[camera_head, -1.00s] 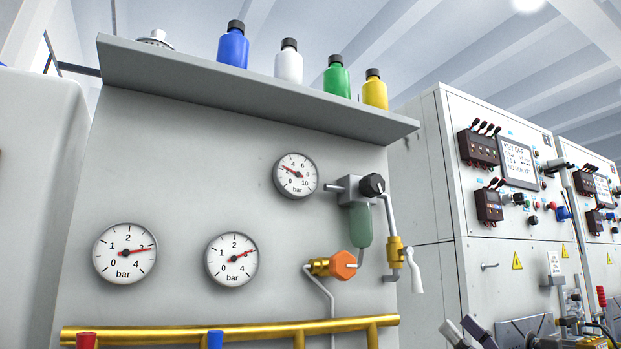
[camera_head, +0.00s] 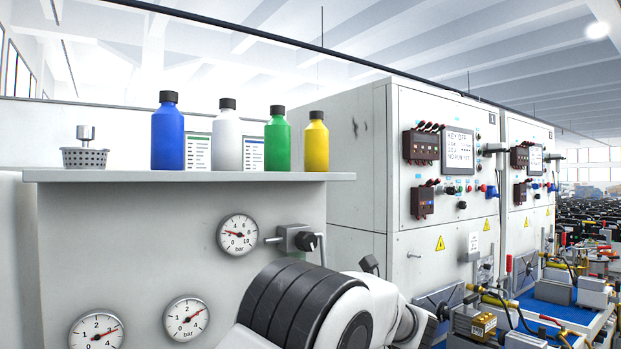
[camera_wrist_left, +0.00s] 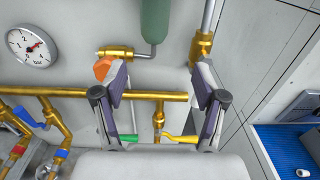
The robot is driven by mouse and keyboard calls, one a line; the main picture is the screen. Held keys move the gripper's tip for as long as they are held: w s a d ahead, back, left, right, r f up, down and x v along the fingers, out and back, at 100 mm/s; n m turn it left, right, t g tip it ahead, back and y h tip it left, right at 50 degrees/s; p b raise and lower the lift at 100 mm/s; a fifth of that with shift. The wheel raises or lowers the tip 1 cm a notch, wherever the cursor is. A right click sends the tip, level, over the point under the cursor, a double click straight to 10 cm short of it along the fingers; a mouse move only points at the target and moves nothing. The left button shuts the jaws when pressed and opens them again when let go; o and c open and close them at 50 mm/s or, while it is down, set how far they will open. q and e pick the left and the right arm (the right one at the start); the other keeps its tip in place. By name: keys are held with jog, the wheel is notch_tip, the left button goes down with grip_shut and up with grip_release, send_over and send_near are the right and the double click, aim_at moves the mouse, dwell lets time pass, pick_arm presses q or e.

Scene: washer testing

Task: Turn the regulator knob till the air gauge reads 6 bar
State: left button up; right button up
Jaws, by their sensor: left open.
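The regulator's black knob (camera_head: 307,241) sits at the right of a grey block on the panel, in the head view. The air gauge (camera_head: 237,235), with a scale up to 10 bar, hangs to its left; its red needle points left and slightly up, below the 4 mark. My left gripper (camera_wrist_left: 158,97) is open in the wrist view, with nothing between its fingers. It is in front of the brass pipework below the green bowl (camera_wrist_left: 155,18). The knob is out of the wrist view. My left arm hides the lower panel in the head view. My right gripper is not in view.
Two gauges up to 4 bar, one left (camera_head: 96,331) and one right (camera_head: 186,319), are lower on the panel. A shelf (camera_head: 190,177) with several bottles juts out above. Grey cabinets (camera_head: 365,150) stand right.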

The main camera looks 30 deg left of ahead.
pick_arm(q)
jog(key=p, duration=0.5)
send_near(311, 242)
jog(key=a, duration=0.3)
jog(key=shift+n, duration=0.3)
jog(key=p+x, duration=0.2)
jog(key=x, duration=0.2)
jog(key=w+p+x, duration=0.1)
jog(key=p+x, duration=0.1)
jog(key=x, duration=0.2)
jog(key=shift+d, duration=0.3)
jog(key=shift+a+f, duration=0.1)
jog(key=shift+a, duration=0.2)
jog(key=shift+d, duration=0.1)
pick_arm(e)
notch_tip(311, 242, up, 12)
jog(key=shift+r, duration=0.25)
pick_arm(q)
jog(key=shift+d, duration=0.1)
jog(key=c, duration=1.1)
